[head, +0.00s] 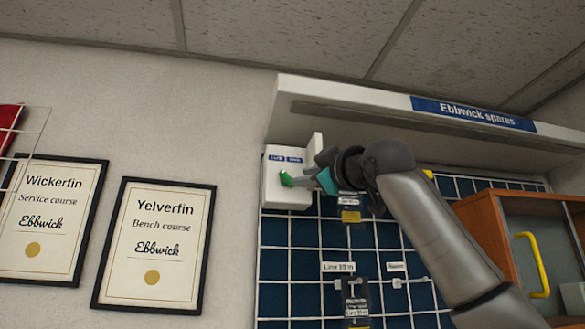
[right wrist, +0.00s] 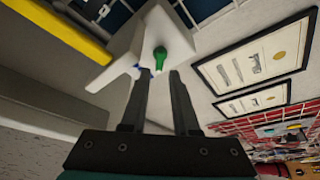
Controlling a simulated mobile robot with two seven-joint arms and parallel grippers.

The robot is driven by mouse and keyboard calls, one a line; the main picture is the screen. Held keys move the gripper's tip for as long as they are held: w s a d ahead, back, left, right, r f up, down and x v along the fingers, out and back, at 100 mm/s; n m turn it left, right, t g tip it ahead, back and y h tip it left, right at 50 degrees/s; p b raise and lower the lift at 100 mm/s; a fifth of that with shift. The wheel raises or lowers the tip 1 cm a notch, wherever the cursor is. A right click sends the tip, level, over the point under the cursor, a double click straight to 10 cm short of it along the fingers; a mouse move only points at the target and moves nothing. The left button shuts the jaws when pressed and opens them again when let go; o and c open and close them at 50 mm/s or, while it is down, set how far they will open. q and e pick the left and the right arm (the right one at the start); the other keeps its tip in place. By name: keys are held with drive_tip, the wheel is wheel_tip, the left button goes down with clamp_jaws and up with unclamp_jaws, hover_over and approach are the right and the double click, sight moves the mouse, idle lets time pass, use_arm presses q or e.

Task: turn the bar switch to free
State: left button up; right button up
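The bar switch is a green handle (head: 287,179) on a white box (head: 276,196) fixed to the wall below the shelf. Two small blue labels sit along the top of the box; their text is too small to read surely. My right gripper (head: 312,179) is just right of the handle, pointing at the box. In the right wrist view the green handle (right wrist: 160,60) shows between and beyond the two dark fingertips (right wrist: 160,73), which stand apart with a gap around it. I cannot tell whether either finger touches it. My left gripper is not in view.
A white shelf (head: 340,100) with an "Ebbwick spares" sign overhangs the box. A blue gridded panel (head: 290,260) with labelled hooks lies below. An orange-brown cabinet (head: 490,215) with a yellow handle stands right. Framed certificates (head: 155,245) hang on the left wall.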

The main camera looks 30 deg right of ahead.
sight(290, 179)
drive_tip(key=p+x, duration=0.2)
drive_tip(key=x, duration=0.4)
drive_tip(key=shift+p, duration=0.4)
clamp_jaws()
